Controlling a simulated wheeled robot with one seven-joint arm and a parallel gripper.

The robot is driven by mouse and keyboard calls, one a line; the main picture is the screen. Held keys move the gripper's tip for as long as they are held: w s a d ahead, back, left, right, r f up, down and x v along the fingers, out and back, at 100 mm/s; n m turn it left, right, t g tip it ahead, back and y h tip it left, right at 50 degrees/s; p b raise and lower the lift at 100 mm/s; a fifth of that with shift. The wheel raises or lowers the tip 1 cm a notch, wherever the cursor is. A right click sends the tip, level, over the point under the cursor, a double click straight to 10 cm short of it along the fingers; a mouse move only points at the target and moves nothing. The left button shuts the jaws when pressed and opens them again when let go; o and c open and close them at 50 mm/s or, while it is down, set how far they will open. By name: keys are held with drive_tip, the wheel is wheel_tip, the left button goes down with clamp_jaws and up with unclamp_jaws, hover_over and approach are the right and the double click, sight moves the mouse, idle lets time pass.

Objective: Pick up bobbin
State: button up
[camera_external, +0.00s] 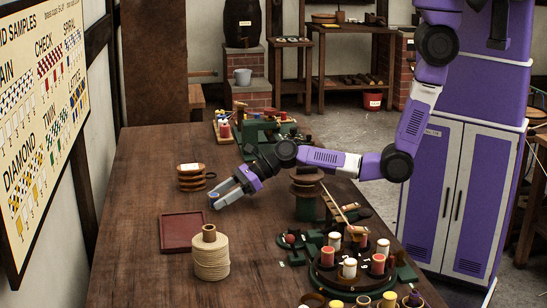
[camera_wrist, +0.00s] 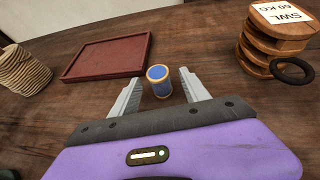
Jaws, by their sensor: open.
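A small bobbin (camera_wrist: 159,81) with blue thread and pale wooden rims stands on the table in the wrist view. My gripper (camera_wrist: 158,78) is open, with one pale finger on the left of the bobbin and one on the right. Gaps show between the bobbin and both fingers in this view. In the external view my gripper (camera_external: 228,198) is low over the dark wooden table (camera_external: 150,160).
A dark red tray (camera_external: 183,231) and a rope coil (camera_external: 211,261) lie nearer the camera. A wooden block with the label SWL 60 KG (camera_wrist: 275,42) stands close by. A round green rack (camera_external: 345,275) of several spools stands at the right. The table's left side is clear.

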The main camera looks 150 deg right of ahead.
drive_tip(key=shift+x, duration=0.9)
clamp_jaws()
drive_tip(key=shift+r, duration=0.1)
